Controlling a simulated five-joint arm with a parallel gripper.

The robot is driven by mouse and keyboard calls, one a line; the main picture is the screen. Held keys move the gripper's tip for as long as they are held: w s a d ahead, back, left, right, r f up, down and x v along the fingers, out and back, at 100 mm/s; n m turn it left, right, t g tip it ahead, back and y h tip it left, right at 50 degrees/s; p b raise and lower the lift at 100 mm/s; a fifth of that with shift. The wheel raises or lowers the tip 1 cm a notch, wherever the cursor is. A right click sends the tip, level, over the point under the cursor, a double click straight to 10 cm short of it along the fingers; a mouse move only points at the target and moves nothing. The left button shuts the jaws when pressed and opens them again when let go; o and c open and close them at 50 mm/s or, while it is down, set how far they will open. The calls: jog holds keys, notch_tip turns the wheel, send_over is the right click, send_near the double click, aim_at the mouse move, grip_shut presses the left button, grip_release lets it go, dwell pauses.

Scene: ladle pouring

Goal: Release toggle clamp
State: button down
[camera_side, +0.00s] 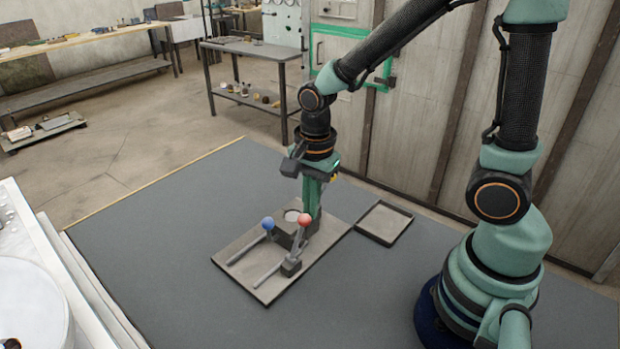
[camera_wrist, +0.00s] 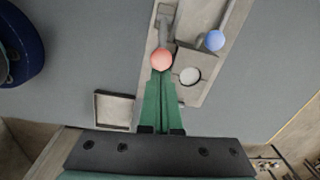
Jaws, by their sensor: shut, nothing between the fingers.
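A flat grey plate (camera_side: 322,247) lies on the dark mat and carries the toggle clamp (camera_side: 290,267). One lever with a red knob (camera_side: 304,220) stands up steeply from the clamp. The red knob also shows in the wrist view (camera_wrist: 162,60), at my fingertips. A second lever with a blue knob (camera_side: 267,223) is to its left, and its knob shows in the wrist view (camera_wrist: 215,40). My gripper (camera_side: 313,220) points down, shut and empty, right by the red knob. I cannot tell if it touches the knob.
A pale round disc (camera_wrist: 190,75) sits in a grey block on the plate. An empty shallow tray (camera_side: 383,223) lies right of the plate. The mat (camera_side: 150,260) to the left is clear. A white surface with a round vessel (camera_side: 30,300) stands at the left edge.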

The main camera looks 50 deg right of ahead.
jog(key=shift+a+r, duration=0.15)
jog(key=shift+a, duration=0.1)
jog(key=shift+a+r, duration=0.4)
jog(key=shift+a, duration=0.45)
jog(key=a, duration=0.8)
jog(key=shift+a+f, duration=0.15)
jog(key=shift+a, duration=0.1)
jog(key=shift+w, duration=0.1)
